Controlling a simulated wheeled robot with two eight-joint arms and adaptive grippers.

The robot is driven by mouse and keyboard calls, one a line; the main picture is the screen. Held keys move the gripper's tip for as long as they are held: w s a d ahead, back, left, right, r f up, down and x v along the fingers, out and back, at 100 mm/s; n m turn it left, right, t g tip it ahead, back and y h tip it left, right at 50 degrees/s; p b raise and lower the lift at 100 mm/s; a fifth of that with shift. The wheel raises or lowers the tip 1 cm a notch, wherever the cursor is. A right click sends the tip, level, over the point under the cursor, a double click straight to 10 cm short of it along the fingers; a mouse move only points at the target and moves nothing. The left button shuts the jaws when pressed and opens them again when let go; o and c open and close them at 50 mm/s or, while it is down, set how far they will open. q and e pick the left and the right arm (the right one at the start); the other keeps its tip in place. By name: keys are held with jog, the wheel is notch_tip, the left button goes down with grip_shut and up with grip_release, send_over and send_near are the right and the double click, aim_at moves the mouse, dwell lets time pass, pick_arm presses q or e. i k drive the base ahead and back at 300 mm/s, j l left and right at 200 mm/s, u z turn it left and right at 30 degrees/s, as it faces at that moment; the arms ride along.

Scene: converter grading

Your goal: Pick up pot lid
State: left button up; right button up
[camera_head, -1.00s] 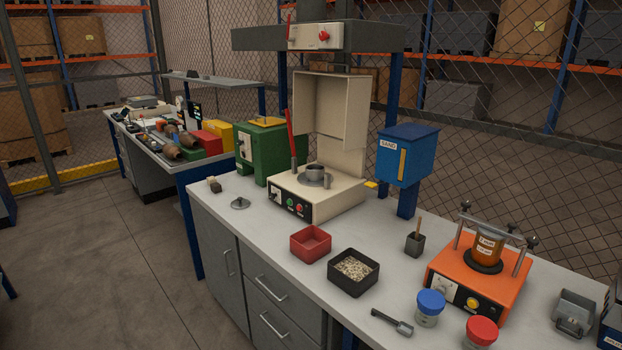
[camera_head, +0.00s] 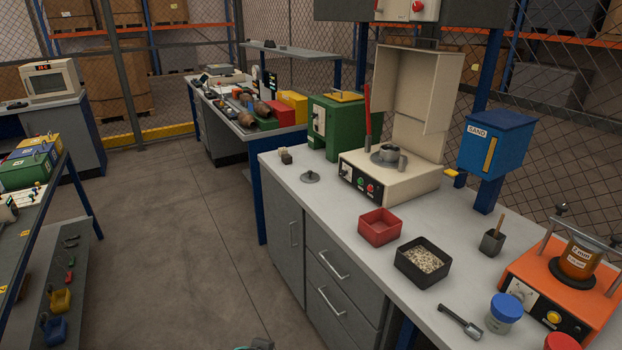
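The pot lid (camera_head: 310,177) is a small grey metal disc with a knob on top. It lies knob up on the grey bench top, near the front left edge. A metal pot (camera_head: 389,152) sits in the cream machine (camera_head: 392,180), whose tall cover stands open. A small teal and dark piece shows at the bottom edge, too cut off to identify.
A small brush (camera_head: 285,156) lies behind the lid, and a green machine (camera_head: 330,128) stands behind it to the right. A red tray (camera_head: 379,227) and a black tray of pale grains (camera_head: 422,262) sit to the right. Open floor (camera_head: 190,230) lies left of the bench.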

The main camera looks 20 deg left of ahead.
aim_at(309, 177)
jog(key=z, duration=0.4)
jog(key=i+j+z, duration=0.15)
jog(key=j+z, duration=0.15)
jog(key=i+j+z, duration=0.25)
jog(key=j+z, duration=0.3)
jog(key=j, duration=0.15)
jog(key=i+j+z, duration=0.1)
jog(key=j, duration=1.05)
jog(key=i+j+z, duration=0.15)
jog(key=j, duration=1)
jog(key=i+j+z, duration=0.1)
jog(key=j, duration=1.05)
